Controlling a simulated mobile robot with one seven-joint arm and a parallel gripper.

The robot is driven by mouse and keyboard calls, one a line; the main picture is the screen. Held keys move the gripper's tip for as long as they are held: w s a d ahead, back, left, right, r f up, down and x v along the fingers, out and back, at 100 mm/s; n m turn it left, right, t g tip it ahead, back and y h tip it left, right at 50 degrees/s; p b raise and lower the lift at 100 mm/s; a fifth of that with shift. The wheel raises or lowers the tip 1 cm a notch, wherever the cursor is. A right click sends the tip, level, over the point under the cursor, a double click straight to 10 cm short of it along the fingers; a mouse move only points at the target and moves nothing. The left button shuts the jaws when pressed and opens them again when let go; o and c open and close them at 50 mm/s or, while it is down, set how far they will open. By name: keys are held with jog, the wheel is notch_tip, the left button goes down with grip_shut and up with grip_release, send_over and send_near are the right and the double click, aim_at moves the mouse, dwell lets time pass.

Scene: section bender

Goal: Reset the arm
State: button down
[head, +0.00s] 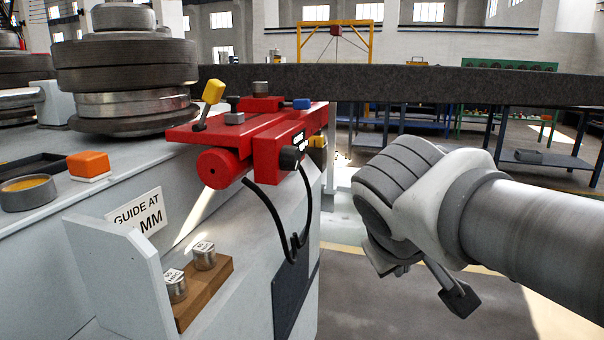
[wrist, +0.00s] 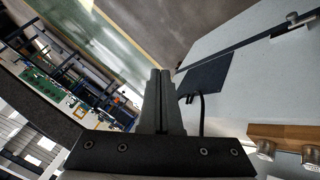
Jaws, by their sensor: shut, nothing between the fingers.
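My arm reaches in from the right in the head view, with the wrist in front of the machine's right end. My gripper fingers show in the wrist view (wrist: 161,76) as two dark parallel fingers pressed together with nothing between them. In the head view the gripper is mostly hidden behind the wrist, and a dark part hangs below it. The gripper is apart from the machine, over the floor beside it.
The grey section bender (head: 45,235) fills the left, with stacked rollers (head: 125,75) and a red guide unit (head: 255,140). A long dark bar (head: 420,86) crosses behind my arm. Two metal cylinders stand on a wooden block (head: 208,290). Blue tables (head: 540,160) stand behind.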

jog(key=s+f+m+g+y, duration=0.2)
jog(key=s+f+m+y, duration=0.15)
jog(key=s+f, duration=0.55)
notch_tip(320, 180, up, 28)
jog(key=s+p, duration=0.1)
jog(key=p, duration=2.6)
